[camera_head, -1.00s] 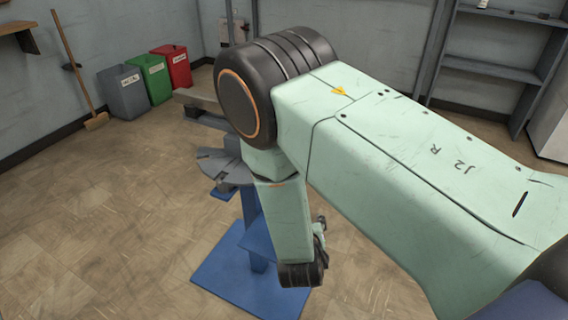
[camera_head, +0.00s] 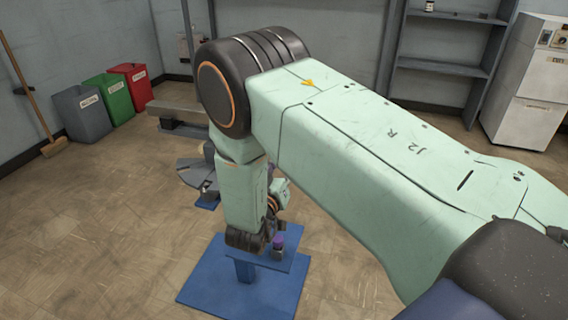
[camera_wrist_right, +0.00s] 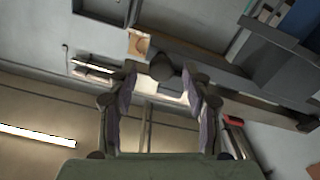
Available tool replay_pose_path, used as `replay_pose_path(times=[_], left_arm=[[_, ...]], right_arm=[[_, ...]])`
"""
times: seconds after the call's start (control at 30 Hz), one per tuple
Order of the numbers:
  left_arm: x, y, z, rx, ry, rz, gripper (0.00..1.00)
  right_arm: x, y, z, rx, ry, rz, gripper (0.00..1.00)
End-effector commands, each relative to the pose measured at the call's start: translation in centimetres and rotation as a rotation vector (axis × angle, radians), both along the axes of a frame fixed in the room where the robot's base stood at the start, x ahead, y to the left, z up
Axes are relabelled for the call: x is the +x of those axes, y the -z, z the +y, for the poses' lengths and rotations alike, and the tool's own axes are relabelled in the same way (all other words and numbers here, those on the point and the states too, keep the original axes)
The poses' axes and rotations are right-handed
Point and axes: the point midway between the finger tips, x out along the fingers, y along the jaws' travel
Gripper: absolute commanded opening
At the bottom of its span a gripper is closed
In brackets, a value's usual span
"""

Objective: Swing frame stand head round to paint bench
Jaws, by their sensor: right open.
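The blue stand shows in the head view, with a floor plate (camera_head: 205,288) and a smaller blue plate (camera_head: 285,262) above it. A grey slotted disc (camera_head: 190,174) shows left of my right forearm, which hides most of the stand between. My right gripper (camera_head: 278,243) points down just above the upper blue plate; contact cannot be told. In the right wrist view its two fingers (camera_wrist_right: 163,88) are apart, with a dark round thing (camera_wrist_right: 162,67) showing between the tips; I cannot tell what it is. I cannot pick out the paint bench. My left gripper is not in view.
Grey, green and red bins (camera_head: 107,98) stand by the left wall with a broom (camera_head: 30,85). A low grey bench (camera_head: 178,107) is behind my arm. Dark shelving (camera_head: 440,68) and a white cabinet (camera_head: 525,85) stand at the back right. The left floor is clear.

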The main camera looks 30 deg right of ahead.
Motion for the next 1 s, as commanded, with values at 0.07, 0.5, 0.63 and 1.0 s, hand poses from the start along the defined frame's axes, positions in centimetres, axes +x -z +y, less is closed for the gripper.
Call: replay_pose_path(times=[0.07,0.5,0.63,1.0], left_arm=[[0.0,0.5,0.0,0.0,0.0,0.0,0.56],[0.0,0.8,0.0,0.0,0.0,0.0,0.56],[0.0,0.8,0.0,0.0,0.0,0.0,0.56],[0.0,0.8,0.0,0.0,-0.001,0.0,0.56]], right_arm=[[0.7,0.2,-0.8,0.002,0.002,-0.002,0.5],[2.0,0.0,-1.5,0.0,-0.004,0.002,0.5],[2.0,0.0,-1.5,0.001,-0.004,0.001,0.44],[1.9,0.0,-1.5,0.001,-0.004,0.001,0.12]])
